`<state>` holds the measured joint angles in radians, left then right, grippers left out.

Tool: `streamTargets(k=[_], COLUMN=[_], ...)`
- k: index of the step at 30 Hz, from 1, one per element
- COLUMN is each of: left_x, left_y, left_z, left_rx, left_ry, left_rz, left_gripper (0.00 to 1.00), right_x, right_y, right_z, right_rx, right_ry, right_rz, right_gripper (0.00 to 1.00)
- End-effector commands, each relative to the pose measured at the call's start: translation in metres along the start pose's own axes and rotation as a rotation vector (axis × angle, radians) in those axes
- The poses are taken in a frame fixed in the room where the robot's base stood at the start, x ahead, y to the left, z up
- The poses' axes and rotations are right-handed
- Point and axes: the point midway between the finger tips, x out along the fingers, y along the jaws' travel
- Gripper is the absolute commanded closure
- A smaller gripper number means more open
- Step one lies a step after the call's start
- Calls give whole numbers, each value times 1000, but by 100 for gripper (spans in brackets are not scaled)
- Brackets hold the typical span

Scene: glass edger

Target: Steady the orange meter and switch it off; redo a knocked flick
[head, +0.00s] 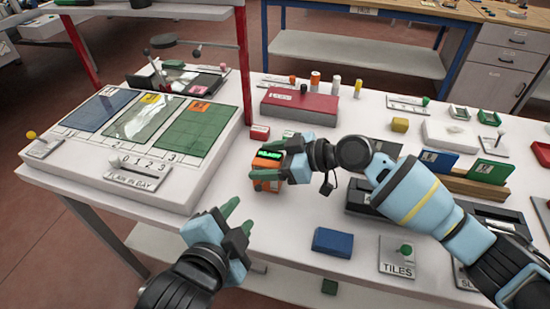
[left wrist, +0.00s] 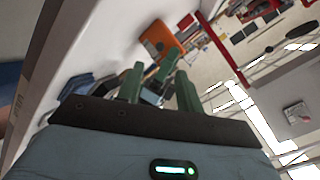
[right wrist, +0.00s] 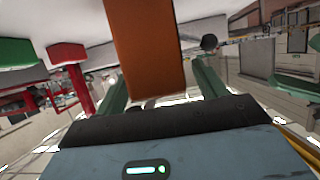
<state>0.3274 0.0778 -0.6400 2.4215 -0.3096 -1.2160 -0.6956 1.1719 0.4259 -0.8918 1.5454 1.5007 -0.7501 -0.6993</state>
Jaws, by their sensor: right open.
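The orange meter (head: 265,176) stands on the white table near the middle of the head view, with a lit green display on its top. My right gripper (head: 284,158) is open at the meter, partly covering it. In the right wrist view the meter (right wrist: 146,45) shows as a large orange block between the spread fingers. The meter's switch cannot be made out. My left gripper (head: 237,214) is open and empty at the table's front edge, in front of and below the meter. In the left wrist view the meter (left wrist: 162,38) is beyond the open fingers.
A panel tray (head: 85,178) with blue, clear and green sheets lies left. A red box (head: 299,106) stands behind the meter. A blue block (head: 332,241) and a TILES plate (head: 399,258) lie in front right. Table between meter and blue block is fairly clear.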

Motion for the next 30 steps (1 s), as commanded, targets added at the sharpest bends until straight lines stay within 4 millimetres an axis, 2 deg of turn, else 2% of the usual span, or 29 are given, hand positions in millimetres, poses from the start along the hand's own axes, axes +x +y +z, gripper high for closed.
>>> streamTargets(k=[5, 6, 18, 25, 30], left_x=[0, 0, 0, 0, 2], left_y=[0, 0, 0, 0, -2], left_z=[0, 0, 0, 0, -6], left_rx=[0, 0, 0, 0, 16], left_ry=[0, 0, 0, 0, 20], left_rz=[0, 0, 0, 0, 2], left_gripper=[64, 64, 64, 65, 87], right_x=[0, 0, 0, 0, 0], right_y=[0, 0, 0, 0, 0], right_z=[0, 0, 0, 0, 0], right_rx=[0, 0, 0, 0, 0], right_ry=[0, 0, 0, 0, 0], right_rz=[0, 0, 0, 0, 0], right_gripper=[29, 32, 84, 84, 84])
